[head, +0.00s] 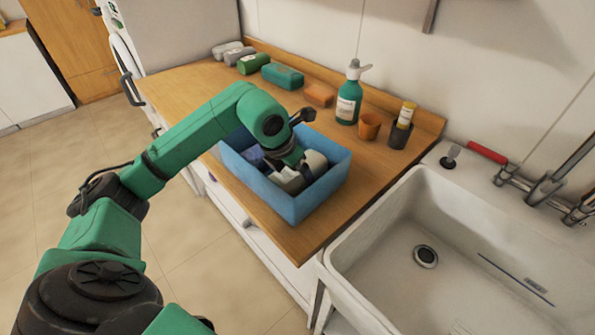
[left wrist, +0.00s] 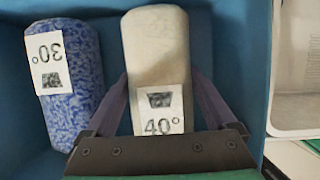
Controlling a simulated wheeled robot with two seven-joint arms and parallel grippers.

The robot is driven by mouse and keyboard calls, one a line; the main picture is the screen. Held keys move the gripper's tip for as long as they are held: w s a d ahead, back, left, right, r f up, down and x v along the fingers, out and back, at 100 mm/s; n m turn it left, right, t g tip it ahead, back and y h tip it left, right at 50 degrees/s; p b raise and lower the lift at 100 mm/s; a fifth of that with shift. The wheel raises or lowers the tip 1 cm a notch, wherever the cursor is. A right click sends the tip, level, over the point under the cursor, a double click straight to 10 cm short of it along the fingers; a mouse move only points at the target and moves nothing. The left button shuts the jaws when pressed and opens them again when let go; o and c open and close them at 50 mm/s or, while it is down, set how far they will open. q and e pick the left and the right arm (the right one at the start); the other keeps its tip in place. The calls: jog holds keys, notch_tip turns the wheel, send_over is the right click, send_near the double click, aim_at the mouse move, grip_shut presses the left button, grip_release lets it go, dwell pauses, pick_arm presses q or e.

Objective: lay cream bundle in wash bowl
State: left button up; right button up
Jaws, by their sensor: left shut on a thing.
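The cream bundle (left wrist: 155,45), with a "40°" tag, lies in the blue bin (head: 300,205) on the wooden counter. It also shows in the head view (head: 316,162), partly hidden by my gripper. My left gripper (head: 291,172) reaches down into the bin and is shut on the cream bundle, one finger on each side in the left wrist view (left wrist: 157,88). A blue speckled bundle (left wrist: 75,85) with a "30°" tag lies beside it. The wash bowl, a white sink basin (head: 395,265), is empty at the right. My right gripper is not in view.
A green pump bottle (head: 348,100), an orange cup (head: 370,126) and a dark holder (head: 399,134) stand behind the bin. An orange block (head: 319,95) and several rolled bundles line the back. The faucet (head: 545,190) is behind the basin.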

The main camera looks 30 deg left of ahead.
pick_arm(q)
jog(key=o, duration=0.9)
jog(key=v, duration=1.2)
jog(key=shift+b, duration=0.4)
